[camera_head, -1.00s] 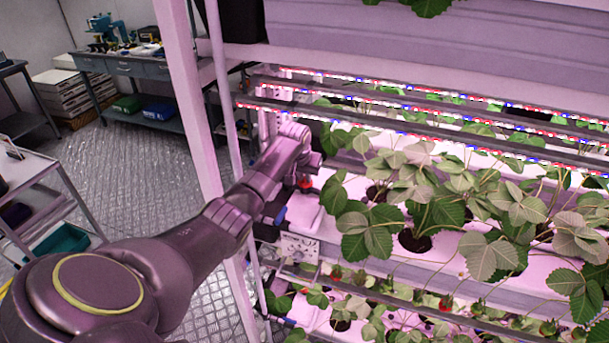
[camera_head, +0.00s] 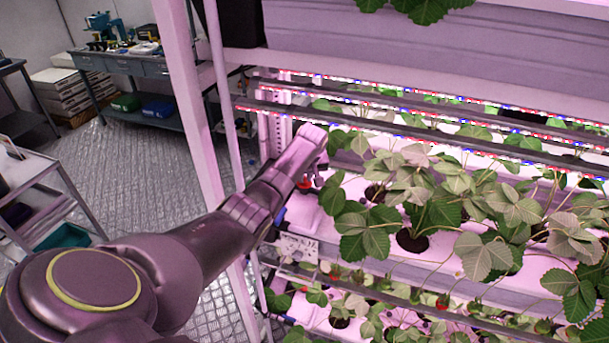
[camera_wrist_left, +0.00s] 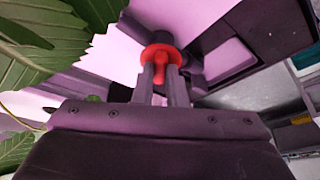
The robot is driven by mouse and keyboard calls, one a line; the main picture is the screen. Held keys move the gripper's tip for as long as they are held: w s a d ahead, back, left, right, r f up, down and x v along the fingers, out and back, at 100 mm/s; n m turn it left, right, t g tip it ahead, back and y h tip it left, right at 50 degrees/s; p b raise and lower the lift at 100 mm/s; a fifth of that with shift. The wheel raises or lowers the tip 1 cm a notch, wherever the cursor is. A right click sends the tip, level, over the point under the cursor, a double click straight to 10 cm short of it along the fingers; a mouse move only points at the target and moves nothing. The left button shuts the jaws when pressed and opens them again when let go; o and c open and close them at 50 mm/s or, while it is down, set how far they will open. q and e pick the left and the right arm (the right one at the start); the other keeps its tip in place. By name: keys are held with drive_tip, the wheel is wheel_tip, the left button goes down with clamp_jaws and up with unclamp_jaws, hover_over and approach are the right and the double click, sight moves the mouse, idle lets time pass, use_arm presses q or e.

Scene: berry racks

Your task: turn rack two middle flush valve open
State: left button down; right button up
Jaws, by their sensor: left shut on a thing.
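The flush valve's red handle (camera_wrist_left: 160,57) shows in the left wrist view, with a dark round body behind it. My left gripper (camera_wrist_left: 164,75) is shut on this red handle, one grey finger on each side of it. In the head view a small red part of the valve (camera_head: 304,184) shows at the left end of the planted middle tier, beside my left wrist. My left gripper's fingertips are mostly hidden there by the arm. My right gripper is not in view.
Strawberry leaves (camera_head: 372,230) hang close to the right of the valve. LED bars (camera_head: 400,128) run above the tier. A pink upright post (camera_head: 190,110) stands to the left. The floor (camera_head: 140,180) beyond it is clear.

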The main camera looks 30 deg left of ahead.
use_arm(q)
drive_tip(key=n+b, duration=0.1)
drive_tip(key=n, duration=0.2)
drive_tip(key=shift+w+d+g+y, duration=0.1)
drive_tip(key=shift+w+g+y, duration=0.05)
drive_tip(key=shift+g+y, duration=0.25)
drive_tip(key=shift+w+f+n+g+b, duration=0.15)
drive_tip(key=shift+n+g+b, duration=0.35)
drive_tip(key=shift+n, duration=0.4)
drive_tip(key=n+g+b, duration=0.1)
drive_tip(key=n+b, duration=0.2)
drive_tip(key=b, duration=0.2)
drive_tip(key=n+g+b, duration=0.1)
drive_tip(key=n+b, duration=0.1)
drive_tip(key=b, duration=0.3)
drive_tip(key=shift+w+n+y+b, duration=0.15)
drive_tip(key=shift+n+y+b, duration=0.15)
drive_tip(key=shift+n+b, duration=0.7)
drive_tip(key=shift+b, duration=0.8)
drive_tip(key=c, duration=1.5)
unclamp_jaws()
drive_tip(key=shift+g, duration=0.3)
drive_tip(key=shift+o, duration=0.2)
drive_tip(key=shift+r, duration=0.3)
